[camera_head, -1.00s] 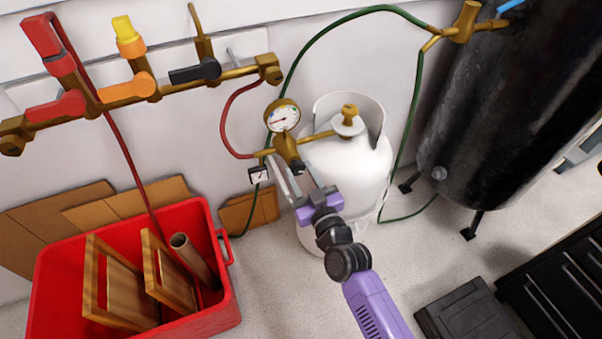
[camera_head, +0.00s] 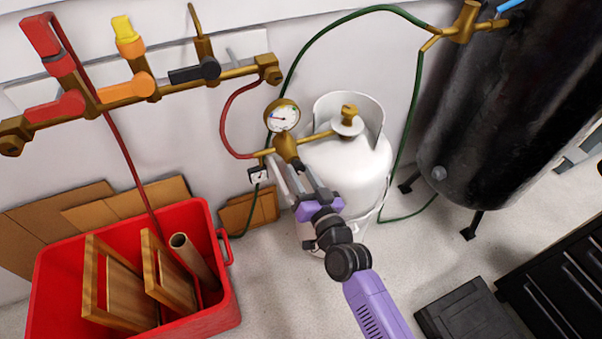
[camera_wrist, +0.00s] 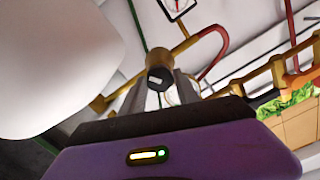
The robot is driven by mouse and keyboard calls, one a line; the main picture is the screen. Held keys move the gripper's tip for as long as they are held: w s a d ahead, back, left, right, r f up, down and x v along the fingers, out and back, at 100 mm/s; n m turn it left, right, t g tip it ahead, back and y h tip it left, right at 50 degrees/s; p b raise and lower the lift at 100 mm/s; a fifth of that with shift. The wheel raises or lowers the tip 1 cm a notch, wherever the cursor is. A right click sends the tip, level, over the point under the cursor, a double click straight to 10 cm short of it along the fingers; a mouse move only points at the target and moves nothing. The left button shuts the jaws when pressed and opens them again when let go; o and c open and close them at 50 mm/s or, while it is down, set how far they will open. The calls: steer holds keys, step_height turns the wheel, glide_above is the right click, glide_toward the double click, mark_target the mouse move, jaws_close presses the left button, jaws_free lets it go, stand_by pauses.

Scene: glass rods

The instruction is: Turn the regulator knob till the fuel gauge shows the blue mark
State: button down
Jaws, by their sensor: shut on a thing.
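The round brass gauge (camera_head: 282,115) has a white face with small coloured marks and sits on top of the brass regulator (camera_head: 286,148). Its needle points roughly left; the blue mark is too small to place surely. The regulator knob (camera_wrist: 158,78) is dark with a pale mark on its end, and shows between my fingers in the wrist view. My gripper (camera_head: 296,178) is shut on the knob from the front and below. The fingers hide most of the knob in the head view.
The white gas tank (camera_head: 350,165) stands close at right, with a brass valve (camera_head: 349,113). A red hose (camera_head: 225,115) and a green hose (camera_head: 330,30) run nearby. A red crate (camera_head: 135,332) stands lower left.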

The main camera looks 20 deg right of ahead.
stand_by(0.4)
steer(key=c, duration=0.9)
jaws_free()
steer(key=s, duration=0.8)
steer(key=shift+w, duration=0.1)
steer(key=s+r+n+g, duration=0.1)
steer(key=s+r+n, duration=0.15)
steer(key=s, duration=0.95)
steer(key=s+r+n+g, duration=0.1)
steer(key=s+r, duration=0.2)
steer(key=s, duration=0.8)
steer(key=s+r+n+g, duration=0.1)
steer(key=s+r, duration=0.2)
steer(key=s, duration=0.9)
step_height(320, 180, up, 14)
steer(key=p, duration=1.4)
steer(key=shift+w+d, duration=0.15)
steer(key=shift+w, duration=0.05)
